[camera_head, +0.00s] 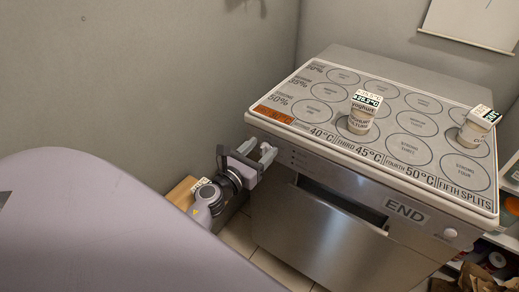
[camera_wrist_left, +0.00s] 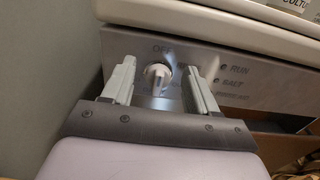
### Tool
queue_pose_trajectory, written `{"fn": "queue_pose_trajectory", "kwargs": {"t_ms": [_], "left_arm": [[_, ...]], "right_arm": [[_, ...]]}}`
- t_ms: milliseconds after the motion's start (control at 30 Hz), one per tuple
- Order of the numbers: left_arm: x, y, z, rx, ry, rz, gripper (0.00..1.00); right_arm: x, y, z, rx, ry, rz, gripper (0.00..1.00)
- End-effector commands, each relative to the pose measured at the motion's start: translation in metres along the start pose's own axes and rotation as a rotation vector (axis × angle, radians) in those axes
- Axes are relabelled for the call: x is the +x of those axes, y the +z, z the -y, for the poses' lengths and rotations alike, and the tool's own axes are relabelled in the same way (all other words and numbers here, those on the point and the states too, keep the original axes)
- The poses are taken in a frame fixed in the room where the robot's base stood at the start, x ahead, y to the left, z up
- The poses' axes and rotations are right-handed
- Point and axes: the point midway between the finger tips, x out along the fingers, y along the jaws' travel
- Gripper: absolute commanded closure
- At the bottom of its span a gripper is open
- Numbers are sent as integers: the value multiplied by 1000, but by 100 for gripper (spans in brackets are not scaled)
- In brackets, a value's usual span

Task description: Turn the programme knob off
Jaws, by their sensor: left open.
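The programme knob (camera_wrist_left: 157,75) is a small pale round knob on the grey front panel of the appliance, in the left wrist view. The word OFF is printed above it; which way its pointer faces is too blurred to tell. My left gripper (camera_wrist_left: 158,68) is open, with one finger on either side of the knob and visible space between. In the head view my left gripper (camera_head: 257,151) is at the panel's left end and hides the knob. My right gripper is not in view.
The appliance's top (camera_head: 335,114) carries printed circles and two labelled yoghurt pots (camera_head: 361,115) (camera_head: 477,130). Another white knob (camera_head: 450,233) sits at the panel's right end, near an END label (camera_head: 407,210). A wall stands close on the left; shelves and paper bags are at the right.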

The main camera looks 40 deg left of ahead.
Motion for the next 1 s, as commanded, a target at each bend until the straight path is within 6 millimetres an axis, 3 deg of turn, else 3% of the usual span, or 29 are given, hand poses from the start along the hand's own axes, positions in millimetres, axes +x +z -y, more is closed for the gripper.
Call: {"fn": "queue_pose_trajectory", "kwargs": {"t_ms": [233, 400, 767, 1000], "left_arm": [[1, 0, 0, 0, 0, 0, 42], [1, 0, 0, -1, 1, 0, 97], [0, 0, -1, -38, 1, 0, 98], [0, 0, -2, -176, -1, -2, 97]], "right_arm": [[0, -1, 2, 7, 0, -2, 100], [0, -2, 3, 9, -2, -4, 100], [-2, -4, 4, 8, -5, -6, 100], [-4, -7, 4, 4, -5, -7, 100]]}}
